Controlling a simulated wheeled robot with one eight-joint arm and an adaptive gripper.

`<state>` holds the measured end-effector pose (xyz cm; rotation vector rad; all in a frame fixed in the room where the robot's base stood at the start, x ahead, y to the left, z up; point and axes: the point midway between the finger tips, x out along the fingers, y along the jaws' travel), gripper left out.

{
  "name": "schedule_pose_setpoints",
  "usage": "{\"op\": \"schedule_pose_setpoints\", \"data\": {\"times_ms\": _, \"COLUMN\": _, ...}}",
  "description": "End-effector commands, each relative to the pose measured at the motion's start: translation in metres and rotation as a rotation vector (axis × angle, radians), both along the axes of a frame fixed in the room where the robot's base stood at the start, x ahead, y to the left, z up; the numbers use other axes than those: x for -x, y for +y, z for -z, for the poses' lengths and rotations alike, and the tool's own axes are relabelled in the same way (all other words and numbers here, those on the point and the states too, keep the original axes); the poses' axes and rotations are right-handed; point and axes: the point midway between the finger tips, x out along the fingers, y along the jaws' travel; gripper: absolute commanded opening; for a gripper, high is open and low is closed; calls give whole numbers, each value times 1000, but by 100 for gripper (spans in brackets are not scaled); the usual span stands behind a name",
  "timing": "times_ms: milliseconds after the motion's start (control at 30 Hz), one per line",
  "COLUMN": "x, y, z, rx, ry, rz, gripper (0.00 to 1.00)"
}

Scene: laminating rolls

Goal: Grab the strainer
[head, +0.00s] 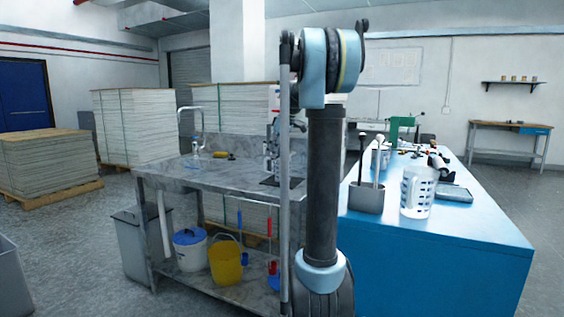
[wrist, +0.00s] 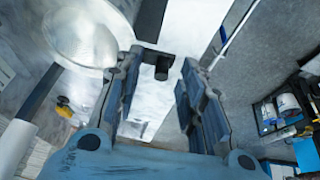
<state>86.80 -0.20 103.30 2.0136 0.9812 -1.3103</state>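A pale round bowl with a broad rim, which looks like the strainer (wrist: 80,32), fills the upper left of the wrist view. Its top is cut off by the frame edge. My gripper (wrist: 160,70) is below and right of it, with two blue-grey fingers apart. A small black piece shows between the fingertips; I cannot tell whether it belongs to the strainer. Nothing is visibly pinched. In the head view, my gripper (head: 271,145) is mostly behind my arm, above the grey counter, and I cannot make out the strainer there.
The grey counter (head: 185,182) has a faucet (head: 196,118) and a yellow sponge (head: 221,154). Buckets stand on its lower shelf. At right, a blue table (head: 465,225) holds a grey tool holder (head: 366,198), a white jug (head: 417,192) and other items.

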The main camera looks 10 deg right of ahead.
Motion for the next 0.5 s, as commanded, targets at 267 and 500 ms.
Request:
{"op": "schedule_pose_setpoints", "data": {"times_ms": 267, "x": -1, "y": 1, "z": 2, "rx": 0, "ry": 0, "rz": 0, "gripper": 32}}
{"op": "schedule_pose_setpoints", "data": {"times_ms": 500, "x": -1, "y": 1, "z": 1, "rx": 0, "ry": 0, "rz": 0, "gripper": 0}}
